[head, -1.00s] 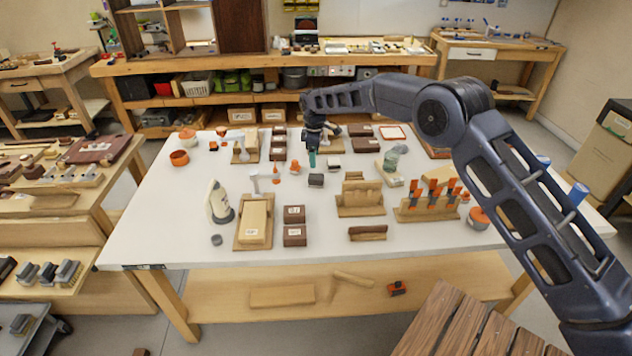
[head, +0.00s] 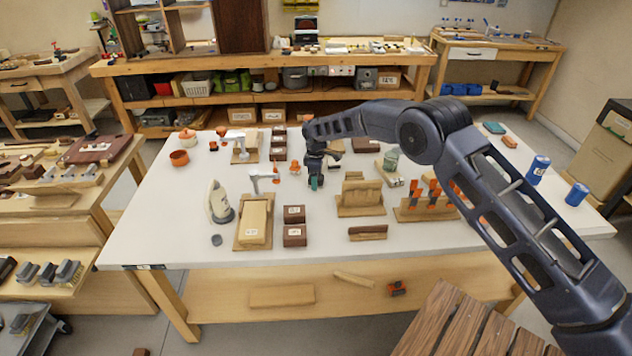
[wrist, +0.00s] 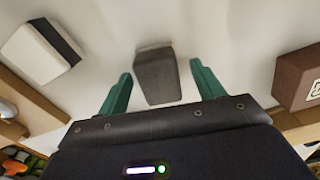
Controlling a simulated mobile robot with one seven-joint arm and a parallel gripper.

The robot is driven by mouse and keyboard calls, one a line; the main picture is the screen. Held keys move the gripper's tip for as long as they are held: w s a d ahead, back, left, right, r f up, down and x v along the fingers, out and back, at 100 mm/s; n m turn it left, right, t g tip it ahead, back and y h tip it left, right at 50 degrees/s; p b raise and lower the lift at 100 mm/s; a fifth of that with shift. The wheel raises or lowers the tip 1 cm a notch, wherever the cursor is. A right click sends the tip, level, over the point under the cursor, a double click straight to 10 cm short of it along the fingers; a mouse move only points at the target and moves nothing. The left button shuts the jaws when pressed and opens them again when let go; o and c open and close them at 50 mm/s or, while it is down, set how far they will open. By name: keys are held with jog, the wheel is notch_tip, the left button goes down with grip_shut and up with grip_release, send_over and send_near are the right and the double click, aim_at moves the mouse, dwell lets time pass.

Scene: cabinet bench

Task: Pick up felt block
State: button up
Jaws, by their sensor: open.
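The felt block, a dark grey block (wrist: 156,76), lies on the white tabletop in the wrist view. My gripper (wrist: 161,68) is open, with one green finger on each side of the block. Gaps show between the block and both fingers, so it is not gripped. In the head view my gripper (head: 315,183) points down low over the middle of the table and hides the block there.
A white block with a dark side (wrist: 40,47) lies left in the wrist view, a labelled brown block (wrist: 299,77) right. In the head view, brown boxes (head: 294,213) stand in front, a wooden rack (head: 361,196) to the right. Bare white tabletop (head: 180,215) lies at left.

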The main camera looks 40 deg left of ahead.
jog(key=c, duration=1.1)
jog(key=shift+r, duration=0.1)
